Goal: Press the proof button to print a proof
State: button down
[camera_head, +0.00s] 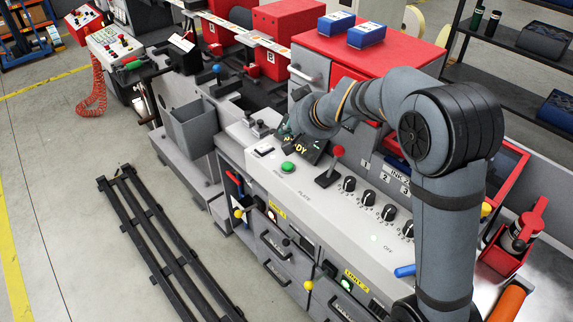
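A round green button (288,167) stands on the sloping light-grey control panel (320,203) of the machine. A small label beside it is too small to read, so I cannot confirm which control is the proof button. A dark display (311,151) with partly covered green-yellow lettering is just behind the green button. My arm reaches in from the right, and my gripper (287,130) is at the panel's far end, behind and above the green button and apart from it in the picture. Its fingers are small and dark, and their opening cannot be made out.
A red-knobbed lever (337,152) stands right of the green button. Several black rotary knobs (367,196) run along the panel. A grey open bin (192,128) is to the left. Blue boxes (366,35) sit on the red cabinet (385,52). Black rails (160,240) lie on the floor.

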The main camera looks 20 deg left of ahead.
aim_at(289, 167)
notch_tip(289, 167, down, 8)
jog(key=b, duration=0.7)
jog(key=shift+d+f+b, duration=0.1)
jog(key=shift+d+b, duration=0.05)
jog(key=shift+b, duration=0.25)
jog(key=shift+f, duration=0.25)
jog(key=shift+f+b, duration=0.1)
jog(key=shift+b, duration=0.3)
dwell(0.4)
jog(key=shift+f+b, duration=0.3)
jog(key=shift+b, duration=0.15)
jog(key=shift+f+b, duration=0.5)
jog(key=shift+b, duration=0.05)
dwell(0.6)
jog(key=shift+r, duration=0.15)
dwell(0.3)
jog(key=shift+r+p, duration=0.7)
jog(key=shift+r, duration=0.1)
